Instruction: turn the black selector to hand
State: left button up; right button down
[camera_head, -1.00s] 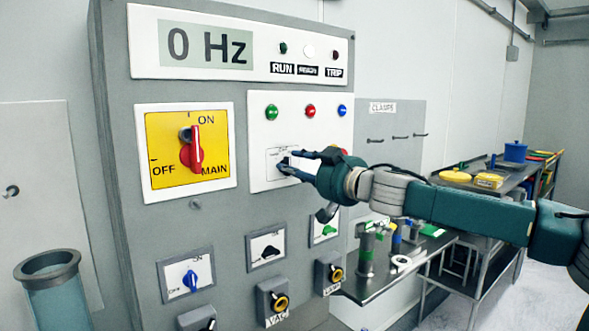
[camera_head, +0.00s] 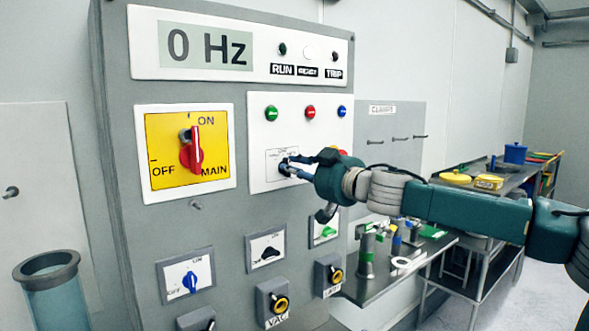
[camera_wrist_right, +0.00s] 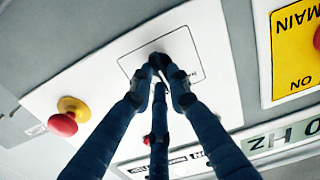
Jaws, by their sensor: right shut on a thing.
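The black selector (camera_wrist_right: 158,62) sits on the white label plate of the panel and is mostly hidden by my fingers in the right wrist view. My right gripper (camera_head: 286,166) comes in from the right in the head view, with its fingers closed around the selector at the label (camera_head: 278,155). The right wrist view shows the three dark fingers (camera_wrist_right: 160,72) meeting at the knob. The selector's pointing direction cannot be told. My left gripper is not in view.
A red main switch (camera_head: 191,155) on a yellow plate is left of my gripper. A red mushroom button (camera_wrist_right: 63,124) is beside the selector. Small selectors, such as the blue one (camera_head: 189,281), are lower on the panel. A workbench (camera_head: 420,260) stands at right.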

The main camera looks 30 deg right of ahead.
jog(key=n+b, duration=0.1)
jog(key=n, duration=0.1)
jog(key=n+b, duration=0.1)
jog(key=n, duration=0.2)
jog(key=n+b, duration=0.1)
jog(key=n, duration=0.2)
jog(key=shift+a, duration=0.3)
jog(key=shift+n, duration=0.3)
jog(key=c, duration=1.7)
grip_release()
jog(key=shift+o, duration=0.2)
